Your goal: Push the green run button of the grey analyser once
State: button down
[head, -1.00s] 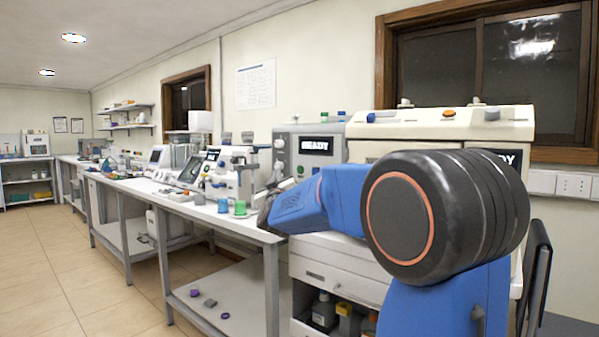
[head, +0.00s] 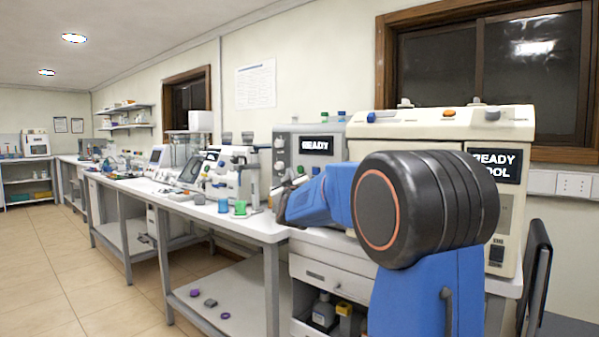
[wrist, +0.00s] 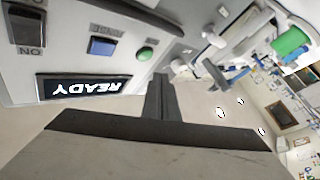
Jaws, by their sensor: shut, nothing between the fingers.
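The grey analyser (head: 283,145) stands on the bench against the wall, with a lit READY display. In the wrist view its front panel appears upside down, with the display (wrist: 85,88), a blue button (wrist: 101,46) and the round green run button (wrist: 145,53). My gripper (wrist: 162,78) is shut and empty. In that view its dark fingertips lie just below the green button, with a small visible gap. In the head view my gripper (head: 281,202) is in front of the analyser's lower left, partly hidden by my blue arm.
A cream machine (head: 440,125) stands right of the analyser, behind my arm. The floor at left is clear.

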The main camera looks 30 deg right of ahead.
jog(key=shift+w+d, duration=0.2)
jog(key=shift+d, duration=0.3)
jog(key=shift+w+d, duration=0.15)
jog(key=shift+d, duration=0.3)
jog(key=shift+d, duration=0.1)
dwell(1.4)
jog(key=shift+w+d, duration=0.1)
jog(key=shift+d, duration=0.2)
jog(key=shift+w+d, duration=0.15)
jog(key=shift+d, duration=0.25)
dwell(0.8)
jog(key=shift+a, duration=0.2)
jog(key=shift+s+a, duration=0.25)
jog(key=shift+a, duration=0.35)
jog(key=shift+a, duration=0.1)
jog(key=shift+s+a, duration=0.3)
jog(key=shift+a, duration=0.45)
jog(key=shift+s+a, duration=0.3)
jog(key=shift+a, duration=0.45)
jog(key=shift+s+a, duration=0.3)
jog(key=shift+a, duration=0.45)
